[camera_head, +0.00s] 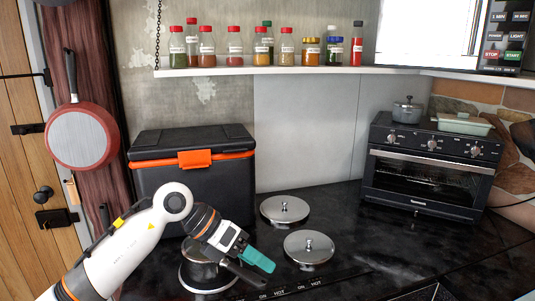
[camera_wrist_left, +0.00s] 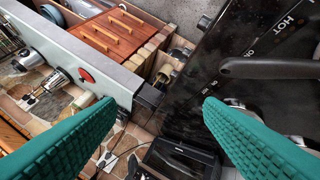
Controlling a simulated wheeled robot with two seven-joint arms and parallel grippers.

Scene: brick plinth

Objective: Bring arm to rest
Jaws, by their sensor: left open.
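My left arm (camera_head: 130,240) reaches in from the lower left of the head view, bent at a white elbow joint. My left gripper (camera_head: 258,261), with teal finger pads, hangs over the front of the dark counter, beside a pot (camera_head: 203,271) that it partly covers. In the left wrist view the two teal fingers (camera_wrist_left: 160,107) are spread wide with nothing between them. A black handle (camera_wrist_left: 270,67) shows near the right finger in that view. My right gripper is in neither view.
Two steel lids (camera_head: 284,208) (camera_head: 309,246) lie on the dark counter (camera_head: 345,220). A black cooler box (camera_head: 195,160) with an orange latch stands behind my arm. A toaster oven (camera_head: 425,170) is at the right. A spice shelf (camera_head: 230,71) runs above.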

